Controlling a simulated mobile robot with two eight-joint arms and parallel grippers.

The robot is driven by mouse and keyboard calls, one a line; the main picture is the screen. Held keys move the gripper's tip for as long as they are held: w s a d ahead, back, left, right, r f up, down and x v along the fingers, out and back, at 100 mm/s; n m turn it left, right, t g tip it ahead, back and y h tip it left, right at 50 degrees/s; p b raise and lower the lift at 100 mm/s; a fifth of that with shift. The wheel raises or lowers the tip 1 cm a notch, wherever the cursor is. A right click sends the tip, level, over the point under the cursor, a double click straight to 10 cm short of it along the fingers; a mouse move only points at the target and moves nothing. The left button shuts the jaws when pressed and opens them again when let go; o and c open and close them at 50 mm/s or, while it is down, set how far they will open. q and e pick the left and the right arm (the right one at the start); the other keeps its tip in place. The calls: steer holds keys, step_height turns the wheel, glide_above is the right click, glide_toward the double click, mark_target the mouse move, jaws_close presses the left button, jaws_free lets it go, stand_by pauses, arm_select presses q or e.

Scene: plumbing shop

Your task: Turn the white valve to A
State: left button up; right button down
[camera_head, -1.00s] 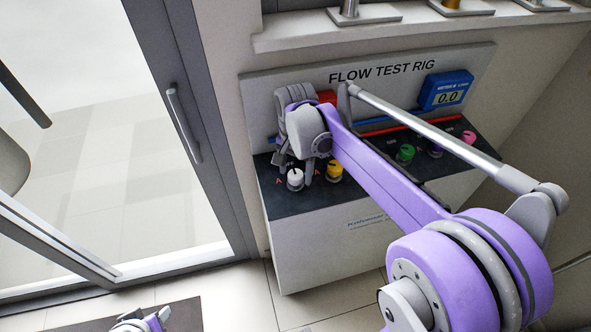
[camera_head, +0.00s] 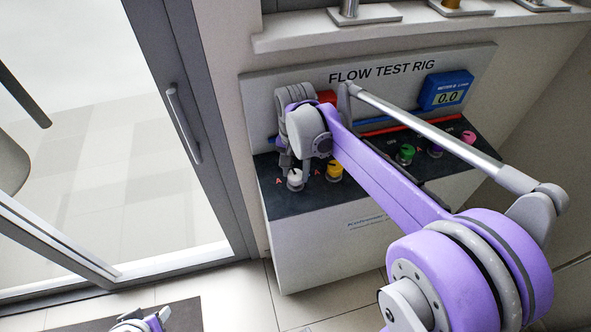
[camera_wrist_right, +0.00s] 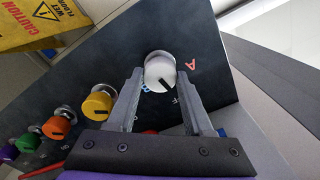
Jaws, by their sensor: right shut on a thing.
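The white valve (camera_head: 295,178) is a round knob at the left end of the dark panel, with a red letter A to its left. In the right wrist view the white valve (camera_wrist_right: 158,68) has a dark mark on its lower edge, between the red A and a blue letter, partly hidden by a finger. My right gripper (camera_head: 298,172) reaches down to it, and its fingers (camera_wrist_right: 160,72) are closed on the knob's two sides. A purple and grey part of mine (camera_head: 140,321) at the bottom left is cut off; its fingers cannot be made out.
A yellow valve (camera_head: 334,172) sits close to the right of the white one. A green valve (camera_head: 405,153) and others follow along the dark panel (camera_head: 300,205). A blue meter (camera_head: 446,91) reads 0.0. A yellow caution sign (camera_wrist_right: 40,22) shows in the right wrist view.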

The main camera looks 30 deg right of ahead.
mark_target(295, 175)
steer(key=n, duration=0.5)
steer(key=shift+n, duration=2.4)
steer(key=shift+c, duration=1.5)
jaws_free()
step_height(295, 175, up, 11)
steer(key=shift+p, duration=0.4)
